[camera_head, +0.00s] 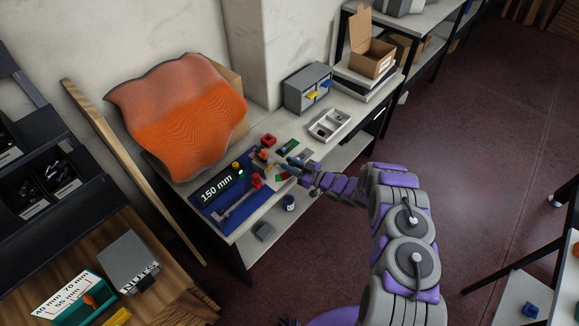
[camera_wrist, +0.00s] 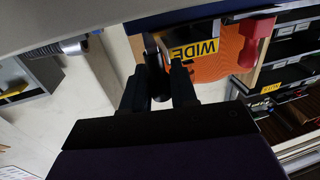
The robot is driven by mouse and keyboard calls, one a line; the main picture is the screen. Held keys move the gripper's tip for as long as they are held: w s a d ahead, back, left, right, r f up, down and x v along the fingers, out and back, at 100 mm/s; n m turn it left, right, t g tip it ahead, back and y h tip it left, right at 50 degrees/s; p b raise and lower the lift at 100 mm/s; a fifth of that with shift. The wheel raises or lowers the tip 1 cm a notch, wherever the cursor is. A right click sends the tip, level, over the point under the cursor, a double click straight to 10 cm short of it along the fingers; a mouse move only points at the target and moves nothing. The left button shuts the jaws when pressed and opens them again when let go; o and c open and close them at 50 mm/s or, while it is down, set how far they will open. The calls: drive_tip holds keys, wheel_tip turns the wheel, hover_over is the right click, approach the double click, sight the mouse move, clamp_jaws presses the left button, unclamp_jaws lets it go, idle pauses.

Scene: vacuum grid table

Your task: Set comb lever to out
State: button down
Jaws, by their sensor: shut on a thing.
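My gripper (camera_head: 291,164) is at the right part of the workbench, just beyond the blue base of a device. In the wrist view its two black fingers (camera_wrist: 158,82) are closed on a dark, rounded lever (camera_wrist: 153,58), which looks like the comb lever. A yellow plate marked WIDE (camera_wrist: 194,50) is right beside the fingers. The device has a black display reading 150 mm (camera_head: 217,188) and a red-ended grey bar (camera_head: 240,202) on the blue base (camera_head: 213,215). The lever's far end and its mount are hidden; in the head view my gripper covers that spot.
An orange wavy sheet (camera_head: 180,110) leans on the wall behind. A red block (camera_head: 268,140), a white tray (camera_head: 329,124) and a grey drawer cabinet (camera_head: 307,88) stand farther along the bench.

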drive_tip(key=c, duration=1)
unclamp_jaws()
drive_tip(key=shift+w+d, duration=0.1)
drive_tip(key=p+v, duration=0.2)
drive_tip(key=v, duration=1.5)
drive_tip(key=shift+d+f, duration=0.2)
